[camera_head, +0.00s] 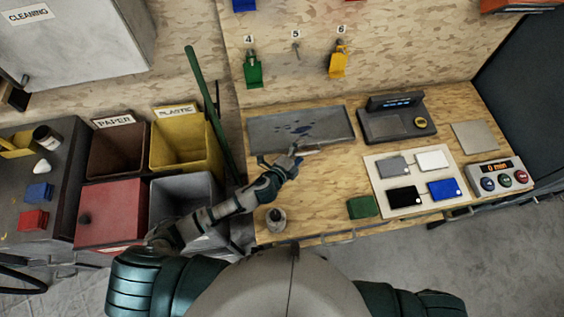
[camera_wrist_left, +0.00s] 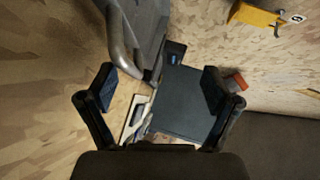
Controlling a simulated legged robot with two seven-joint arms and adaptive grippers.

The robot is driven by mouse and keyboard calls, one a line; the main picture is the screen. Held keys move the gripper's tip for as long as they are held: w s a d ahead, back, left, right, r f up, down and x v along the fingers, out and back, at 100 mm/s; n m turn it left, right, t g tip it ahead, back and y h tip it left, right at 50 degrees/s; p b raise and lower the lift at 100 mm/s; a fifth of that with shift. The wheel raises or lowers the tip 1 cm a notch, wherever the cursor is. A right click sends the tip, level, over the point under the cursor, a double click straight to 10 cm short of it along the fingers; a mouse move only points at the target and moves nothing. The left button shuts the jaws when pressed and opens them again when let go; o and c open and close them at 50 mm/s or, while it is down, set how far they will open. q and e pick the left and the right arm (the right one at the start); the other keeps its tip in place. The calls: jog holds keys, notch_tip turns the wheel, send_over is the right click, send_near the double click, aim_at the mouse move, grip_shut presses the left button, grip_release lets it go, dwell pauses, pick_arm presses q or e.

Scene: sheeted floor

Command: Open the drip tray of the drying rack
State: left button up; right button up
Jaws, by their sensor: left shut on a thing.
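A flat dark grey tray (camera_head: 325,125) with blue wet-looking spots lies at the back left of the wooden bench; I take it for the rack's drip tray. My left gripper (camera_head: 298,157) is at its front edge. In the left wrist view, the two fingers of the gripper (camera_wrist_left: 155,90) stand well apart. A light grey curved bar (camera_wrist_left: 122,40), seemingly the tray's handle, runs down towards the space between them. The gripper is shut on it, though the contact is not clear. The grey tray surface (camera_wrist_left: 152,20) shows beside the bar. My right gripper is not in view.
A console (camera_head: 395,122) stands right of the tray. A pale board (camera_head: 410,202) with several coloured cards and a button box (camera_head: 499,178) are further right. A green block (camera_head: 362,207) and small pot (camera_head: 276,220) sit near the front edge. Bins (camera_head: 185,150) stand left.

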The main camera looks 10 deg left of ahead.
pick_arm(q)
jog(key=r, duration=0.2)
jog(key=shift+w+a+r+t, duration=0.15)
jog(key=shift+a+r+t, duration=0.1)
jog(key=shift+r+t, duration=0.05)
jog(key=shift+f+p+v, duration=0.2)
jog(key=shift+p+v, duration=0.1)
jog(key=shift+v, duration=0.75)
jog(key=c, duration=0.4)
jog(key=v, duration=0.5)
jog(key=f+p+v, duration=0.1)
jog(key=v, duration=0.5)
jog(key=f+v, duration=0.1)
jog(key=v, duration=0.4)
jog(key=shift+s+a+p, duration=0.3)
jog(key=shift+p, duration=0.1)
jog(key=shift+c, duration=0.2)
